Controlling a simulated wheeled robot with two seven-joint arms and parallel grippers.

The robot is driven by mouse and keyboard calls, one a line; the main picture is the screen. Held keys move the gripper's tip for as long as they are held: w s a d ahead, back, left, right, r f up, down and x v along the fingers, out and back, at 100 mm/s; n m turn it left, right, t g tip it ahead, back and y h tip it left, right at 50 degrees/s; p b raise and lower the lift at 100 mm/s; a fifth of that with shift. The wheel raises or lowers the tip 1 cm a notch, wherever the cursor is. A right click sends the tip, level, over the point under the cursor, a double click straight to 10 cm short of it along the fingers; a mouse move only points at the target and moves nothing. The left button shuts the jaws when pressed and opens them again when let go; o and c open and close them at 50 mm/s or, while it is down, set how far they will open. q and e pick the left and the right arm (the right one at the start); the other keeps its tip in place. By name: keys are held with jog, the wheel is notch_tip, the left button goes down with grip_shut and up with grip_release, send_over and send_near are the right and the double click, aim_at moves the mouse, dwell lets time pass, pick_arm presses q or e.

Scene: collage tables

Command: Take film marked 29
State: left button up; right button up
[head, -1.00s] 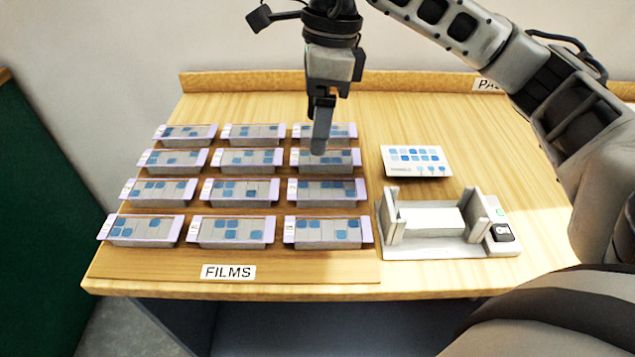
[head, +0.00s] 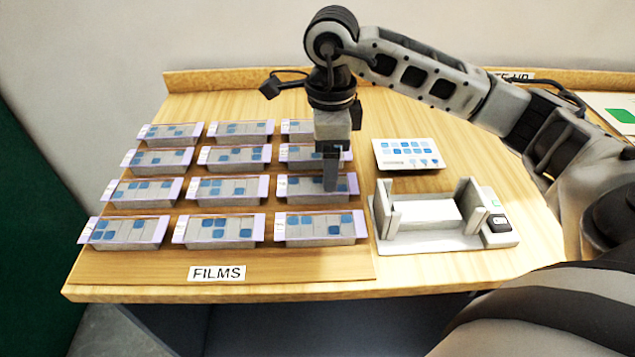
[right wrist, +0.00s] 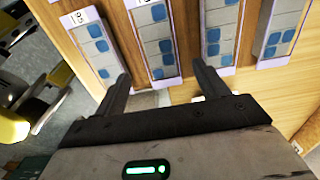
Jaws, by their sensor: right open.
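Several films lie in rows on grey holders on the wooden board, each with pale lilac ends and blue squares. My right gripper (head: 331,188) is open and points down over the right-column film (head: 298,187) in the second row from the front. In the right wrist view its two fingers (right wrist: 162,72) are apart, with a film (right wrist: 157,40) showing between and beyond them. Nothing is held. The small numbers on the films are too small, turned or cut off to read surely, so I cannot tell which is 29. My left gripper is not in view.
A FILMS label (head: 217,273) is at the board's front edge. To the right are a white card with blue squares (head: 407,154) and a grey-white cradle (head: 425,238) with upright sides and a black button. Bare wood lies around them.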

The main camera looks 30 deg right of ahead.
aim_at(318, 184)
notch_tip(318, 184, down, 4)
jog(key=shift+d+r, duration=0.15)
jog(key=shift+r, duration=0.05)
jog(key=c, duration=1)
jog(key=shift+r, duration=0.1)
jog(key=shift+c, duration=0.2)
